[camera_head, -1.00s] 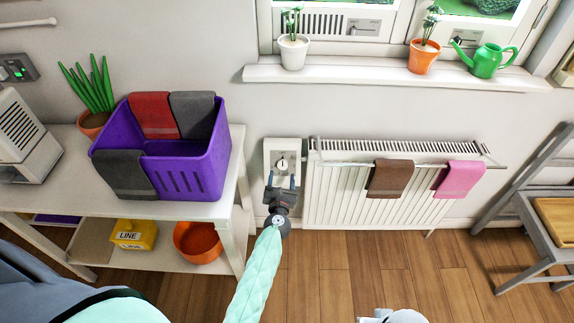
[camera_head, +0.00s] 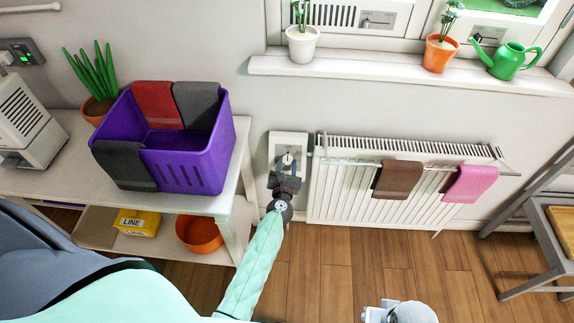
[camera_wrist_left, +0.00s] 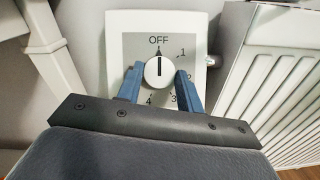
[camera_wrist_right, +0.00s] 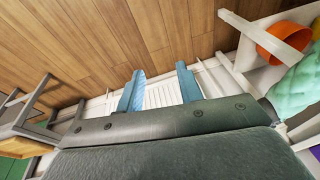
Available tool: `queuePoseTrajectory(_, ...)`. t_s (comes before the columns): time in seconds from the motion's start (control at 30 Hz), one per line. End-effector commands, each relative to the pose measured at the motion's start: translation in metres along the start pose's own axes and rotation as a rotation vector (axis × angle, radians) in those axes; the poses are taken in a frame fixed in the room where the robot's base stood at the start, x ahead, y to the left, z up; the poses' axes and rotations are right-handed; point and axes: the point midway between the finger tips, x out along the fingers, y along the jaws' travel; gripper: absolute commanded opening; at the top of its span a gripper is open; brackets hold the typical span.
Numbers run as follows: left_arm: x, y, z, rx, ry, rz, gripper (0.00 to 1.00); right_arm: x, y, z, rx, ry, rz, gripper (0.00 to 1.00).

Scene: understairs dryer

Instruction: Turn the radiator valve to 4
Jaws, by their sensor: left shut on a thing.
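The radiator valve is a round white knob (camera_wrist_left: 158,72) on a square plate (camera_wrist_left: 117,24) marked OFF, 1, 2, 3 and 4. Its black pointer line points straight up at OFF. In the head view the valve plate (camera_head: 289,139) is on the wall at the left end of the radiator (camera_head: 335,195). My left gripper (camera_wrist_left: 158,78) is shut on the knob, with one blue finger on its left side and one on its right. My right gripper (camera_wrist_right: 160,69) is open and empty, apart from the valve, with the radiator beyond its fingers.
A white shelf table (camera_head: 242,150) with a purple basket (camera_head: 190,170) stands left of the valve. A brown towel (camera_head: 397,180) and a pink towel (camera_head: 470,184) hang on the radiator rail. A grey chair (camera_head: 545,232) stands at right. The wooden floor between is clear.

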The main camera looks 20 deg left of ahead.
Motion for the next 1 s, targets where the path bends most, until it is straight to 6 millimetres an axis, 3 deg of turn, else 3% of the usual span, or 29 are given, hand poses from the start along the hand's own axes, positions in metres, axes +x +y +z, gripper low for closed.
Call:
queuePoseTrajectory(0.67, 0.0, 0.004, 0.001, 0.216, -0.016, -0.122, 0.14, -0.034, 0.017, 0.006, 0.022, -0.061, 0.043, 0.36)
queuePoseTrajectory(1.0, 0.0, 0.006, 0.003, 0.36, -0.028, -0.204, 0.14, 0.039, 0.025, 0.004, 0.019, -0.072, 0.05, 0.36)
